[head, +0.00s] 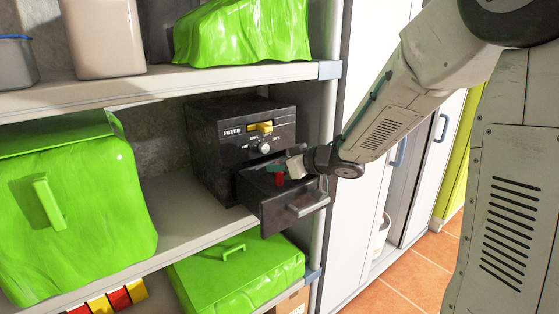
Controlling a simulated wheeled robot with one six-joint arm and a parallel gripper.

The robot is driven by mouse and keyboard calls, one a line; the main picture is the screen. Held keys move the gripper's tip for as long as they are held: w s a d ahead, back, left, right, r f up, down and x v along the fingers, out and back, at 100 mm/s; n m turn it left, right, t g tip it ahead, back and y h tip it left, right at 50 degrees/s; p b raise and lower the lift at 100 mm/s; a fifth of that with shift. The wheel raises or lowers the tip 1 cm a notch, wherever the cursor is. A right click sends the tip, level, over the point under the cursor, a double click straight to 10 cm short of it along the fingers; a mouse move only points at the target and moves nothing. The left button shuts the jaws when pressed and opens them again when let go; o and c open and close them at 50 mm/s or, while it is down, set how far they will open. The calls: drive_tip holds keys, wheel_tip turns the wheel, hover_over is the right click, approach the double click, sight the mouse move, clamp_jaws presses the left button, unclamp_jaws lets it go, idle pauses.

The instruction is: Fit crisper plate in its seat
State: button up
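The black fryer (210,139) stands on the middle shelf with its drawer (285,214) pulled out toward the front. My gripper (288,169) reaches in from the right, with its tip at the open top of the drawer. A small red piece (279,179) shows at the fingertips, inside or just above the drawer. I cannot tell whether it is part of the crisper plate or whether the fingers hold it. No plate surface can be made out; the drawer's inside is dark and mostly hidden by its front wall and my gripper.
Green bins stand at the left (70,215) and below the fryer (240,272). A shelf post (327,120) is close right of the drawer, behind my arm. The upper shelf (160,87) is above the fryer. Bare shelf (180,215) lies left of the drawer.

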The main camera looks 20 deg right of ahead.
drive_tip(key=o, duration=0.4)
drive_tip(key=v, duration=0.7)
drive_tip(key=shift+s+d+r, duration=0.1)
drive_tip(key=shift+s+d, duration=0.15)
drive_tip(key=shift+s, duration=0.05)
drive_tip(key=shift+d+r+h, duration=0.25)
drive_tip(key=shift+r+h, duration=0.05)
drive_tip(key=d+r+m+h, duration=0.1)
drive_tip(key=h, duration=0.1)
drive_tip(key=s+d+r+m+t+h, duration=0.1)
drive_tip(key=d+h, duration=0.1)
drive_tip(key=d+r+m+h, duration=0.1)
drive_tip(key=d+h, duration=0.1)
drive_tip(key=shift+s+r+t, duration=0.2)
drive_tip(key=shift+s+t, duration=0.1)
drive_tip(key=shift+s, duration=0.05)
drive_tip(key=s+d+f+m+g+h, duration=0.15)
drive_tip(key=s+m+g+h, duration=0.35)
drive_tip(key=s, duration=1)
drive_tip(key=s+a+f+g+y, duration=0.1)
drive_tip(key=s+a+g, duration=0.1)
drive_tip(key=s, duration=0.3)
drive_tip(key=s+a+f+n+g+y, duration=0.1)
drive_tip(key=s+a+g+y, duration=0.1)
drive_tip(key=s, duration=0.3)
drive_tip(key=s+a+f+g+y, duration=0.1)
drive_tip(key=s+a+g, duration=0.1)
drive_tip(key=s+a, duration=0.2)
drive_tip(key=shift+s+g, duration=0.3)
drive_tip(key=shift+s, duration=0.45)
